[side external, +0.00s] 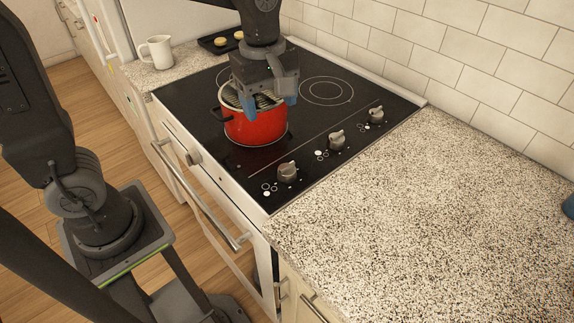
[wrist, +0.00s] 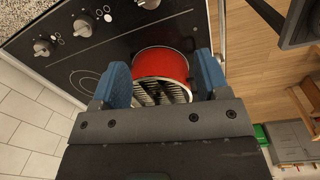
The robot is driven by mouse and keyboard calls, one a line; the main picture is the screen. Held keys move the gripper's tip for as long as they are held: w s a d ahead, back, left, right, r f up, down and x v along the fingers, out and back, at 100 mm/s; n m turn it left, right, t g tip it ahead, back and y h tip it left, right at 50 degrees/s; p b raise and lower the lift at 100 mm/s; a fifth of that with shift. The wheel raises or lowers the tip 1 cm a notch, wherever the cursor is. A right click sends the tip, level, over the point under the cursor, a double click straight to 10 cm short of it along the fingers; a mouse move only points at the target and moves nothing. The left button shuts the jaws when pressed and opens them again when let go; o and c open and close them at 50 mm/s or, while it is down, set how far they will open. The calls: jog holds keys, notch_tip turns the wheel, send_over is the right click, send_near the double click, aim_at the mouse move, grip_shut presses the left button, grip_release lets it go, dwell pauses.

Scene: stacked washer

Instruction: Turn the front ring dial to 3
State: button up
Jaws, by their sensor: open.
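Three grey dials sit along the right side of the black cooktop (side external: 220,165). The front dial (side external: 287,172) is nearest the oven's front edge; white ring marks are printed beside it, and its setting is too small to read. In the wrist view the front dial (wrist: 148,3) is partly cut off at the top edge. The middle dial (side external: 337,140) and rear dial (side external: 376,115) stand behind it towards the wall. My gripper (side external: 268,103) is open, pointing down over the red pot, apart from the dials. Its blue fingers (wrist: 161,65) show nothing held.
A red pot (side external: 255,128) with slatted metal at its top stands on the cooktop below my gripper. A knob (side external: 193,157) and handle (side external: 205,205) are on the oven front. A white mug (side external: 157,52) and dark tray (side external: 218,42) are behind.

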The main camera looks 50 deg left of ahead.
aim_at(287, 164)
jog(key=f+n, duration=0.1)
jog(key=f, duration=0.4)
jog(key=w+d+f+n+g, duration=0.1)
jog(key=f+n, duration=0.1)
jog(key=f, duration=0.4)
jog(key=w+d+f+n, duration=0.1)
jog(key=f, duration=0.4)
jog(key=shift+w+f+g, duration=0.1)
jog(key=shift+f+g, duration=0.15)
jog(key=shift+g, duration=0.05)
jog(key=shift+c, duration=0.2)
jog(key=c, duration=0.8)
jog(key=shift+c, duration=0.2)
